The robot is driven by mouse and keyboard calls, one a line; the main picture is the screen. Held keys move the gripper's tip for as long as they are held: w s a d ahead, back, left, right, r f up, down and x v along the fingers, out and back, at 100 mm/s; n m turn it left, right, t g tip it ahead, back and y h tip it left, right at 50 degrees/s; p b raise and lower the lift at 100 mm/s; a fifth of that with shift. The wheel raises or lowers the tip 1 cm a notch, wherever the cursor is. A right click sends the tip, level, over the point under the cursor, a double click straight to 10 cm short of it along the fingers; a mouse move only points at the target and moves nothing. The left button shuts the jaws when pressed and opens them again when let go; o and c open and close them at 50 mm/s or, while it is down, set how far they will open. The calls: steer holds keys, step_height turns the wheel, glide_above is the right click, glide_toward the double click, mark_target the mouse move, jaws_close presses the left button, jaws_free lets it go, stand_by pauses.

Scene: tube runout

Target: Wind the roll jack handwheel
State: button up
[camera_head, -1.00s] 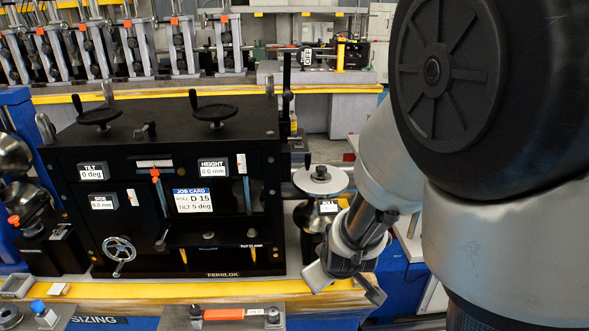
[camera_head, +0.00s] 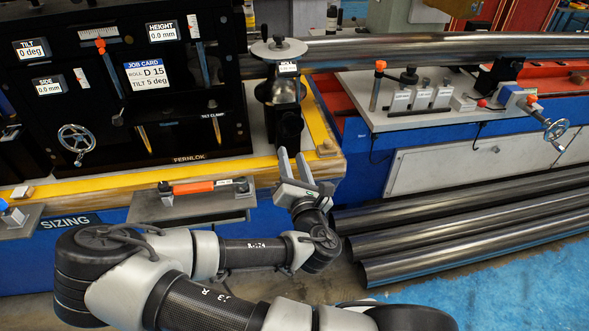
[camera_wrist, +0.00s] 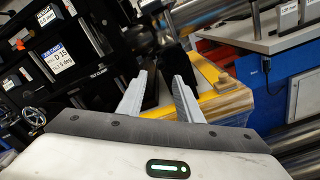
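I cannot read a label naming either as the roll jack. My gripper (camera_head: 292,158) is open and empty, fingers pointing up at the machine's right corner. It is well apart from both wheels. The wrist view shows its two separated fingers (camera_wrist: 162,78).
The black machine (camera_head: 190,165) carries a job card (camera_head: 147,74) reading roll D 15, tilt 5 deg. A long tube (camera_head: 400,46) runs rightward above the grey bench plate (camera_head: 385,122). Dark tubes (camera_head: 450,240) lie on the floor. Blue floor (camera_head: 540,270) is clear at lower right.

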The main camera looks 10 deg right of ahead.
mark_target(285, 136)
steer(key=shift+w+p, duration=0.3)
steer(key=shift+w, duration=4.5)
steer(key=shift+w, duration=0.1)
jaws_close()
steer(key=shift+f, duration=0.15)
